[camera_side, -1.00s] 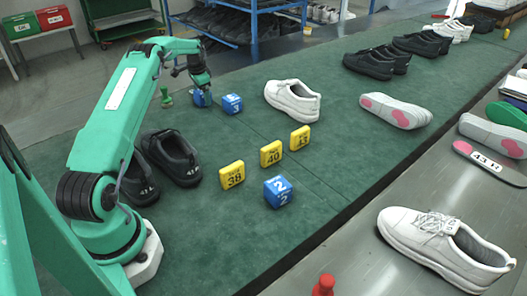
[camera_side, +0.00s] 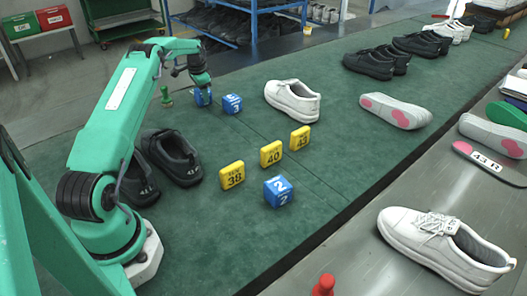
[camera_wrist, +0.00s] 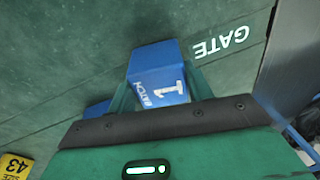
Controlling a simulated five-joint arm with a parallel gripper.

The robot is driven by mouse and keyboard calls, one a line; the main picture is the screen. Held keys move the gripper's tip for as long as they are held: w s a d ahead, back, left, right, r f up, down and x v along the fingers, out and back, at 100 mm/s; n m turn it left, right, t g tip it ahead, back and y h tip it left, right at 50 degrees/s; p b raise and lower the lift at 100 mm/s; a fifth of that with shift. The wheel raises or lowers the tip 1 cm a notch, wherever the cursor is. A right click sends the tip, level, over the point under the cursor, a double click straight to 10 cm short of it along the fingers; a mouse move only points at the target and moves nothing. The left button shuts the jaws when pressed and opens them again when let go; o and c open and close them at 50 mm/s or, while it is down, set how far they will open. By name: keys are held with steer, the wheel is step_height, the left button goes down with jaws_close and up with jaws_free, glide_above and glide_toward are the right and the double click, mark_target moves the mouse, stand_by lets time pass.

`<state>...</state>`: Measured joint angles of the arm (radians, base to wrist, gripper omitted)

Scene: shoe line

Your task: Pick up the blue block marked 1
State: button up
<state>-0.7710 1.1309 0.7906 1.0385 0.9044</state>
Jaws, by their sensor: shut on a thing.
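The blue block marked 1 (camera_wrist: 158,75) shows in the wrist view with its white "1" and "BATCH" lettering, between the two green fingers. In the side view the same block (camera_side: 203,98) is mostly hidden under my gripper (camera_side: 202,88). My gripper, also in the wrist view (camera_wrist: 160,88), is shut on the block. The block is at or close above the green mat; I cannot tell whether it is clear of it.
A blue block marked 3 (camera_side: 232,104) stands just right of the held block. A green peg-like piece (camera_side: 166,97) is close on the left. A white shoe (camera_side: 293,100), yellow size blocks (camera_side: 271,153) and a blue block marked 2 (camera_side: 278,191) stand farther right and nearer.

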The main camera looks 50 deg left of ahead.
steer(key=shift+r, duration=1.3)
steer(key=shift+d+r, duration=0.25)
steer(key=shift+r, duration=0.65)
steer(key=w+d+r, duration=0.2)
steer(key=d+r, duration=0.4)
steer(key=d, duration=0.5)
steer(key=shift+w+r, duration=0.3)
